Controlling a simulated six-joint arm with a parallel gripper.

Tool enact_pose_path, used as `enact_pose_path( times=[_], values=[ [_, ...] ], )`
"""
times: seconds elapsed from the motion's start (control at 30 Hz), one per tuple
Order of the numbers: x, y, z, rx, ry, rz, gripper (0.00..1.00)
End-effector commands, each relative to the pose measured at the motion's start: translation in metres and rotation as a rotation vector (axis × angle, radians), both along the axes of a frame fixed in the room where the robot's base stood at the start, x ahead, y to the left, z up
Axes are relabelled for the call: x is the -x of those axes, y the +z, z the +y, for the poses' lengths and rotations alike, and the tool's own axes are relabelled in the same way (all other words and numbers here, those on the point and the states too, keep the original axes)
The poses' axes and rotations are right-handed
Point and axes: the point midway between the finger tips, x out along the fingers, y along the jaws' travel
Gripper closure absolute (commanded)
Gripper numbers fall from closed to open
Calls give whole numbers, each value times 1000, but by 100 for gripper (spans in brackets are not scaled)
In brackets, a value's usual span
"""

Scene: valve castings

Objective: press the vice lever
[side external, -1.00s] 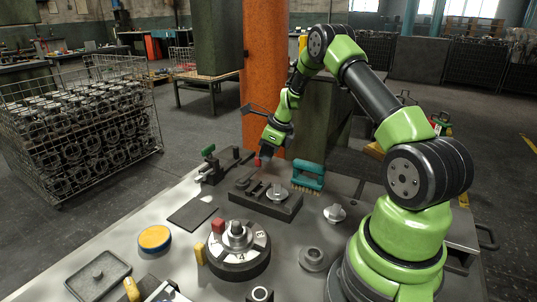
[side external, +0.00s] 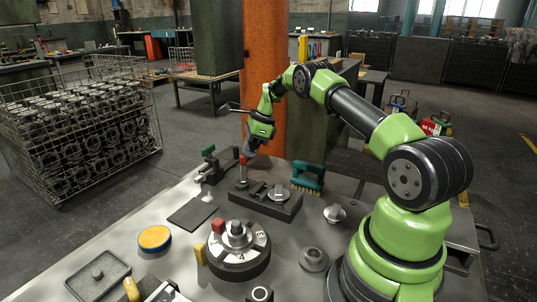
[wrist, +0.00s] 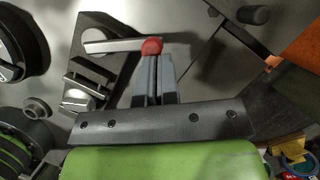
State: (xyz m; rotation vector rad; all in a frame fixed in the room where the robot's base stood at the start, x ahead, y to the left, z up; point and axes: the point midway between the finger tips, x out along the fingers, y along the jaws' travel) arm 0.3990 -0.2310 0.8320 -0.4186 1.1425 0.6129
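The vice (side external: 280,207) is a dark block on the bench with a pale round part in it. Its lever (wrist: 112,45) is a pale bar ending in a red knob (wrist: 152,46); the knob also shows in the side view (side external: 242,159), above the block's left end. My gripper (wrist: 160,56) points down, its two grey fingers side by side with only a thin gap, empty. Its tips are right at the knob, which partly overlaps them in the wrist view. In the side view my gripper (side external: 246,152) is just above the knob; I cannot tell if they touch.
A numbered round dial (side external: 240,260) is in front. An orange column (side external: 265,80) rises behind.

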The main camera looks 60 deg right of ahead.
Motion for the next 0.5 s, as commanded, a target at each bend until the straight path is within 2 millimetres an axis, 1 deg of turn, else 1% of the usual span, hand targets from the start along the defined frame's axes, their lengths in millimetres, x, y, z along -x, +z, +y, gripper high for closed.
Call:
enact_pose_path(
  times=[0.2, 0.5],
  values=[
    [-16, -2, 9, 0, 2, 2, 100],
    [-35, -3, 24, 1, 0, 3, 100]
  ],
)
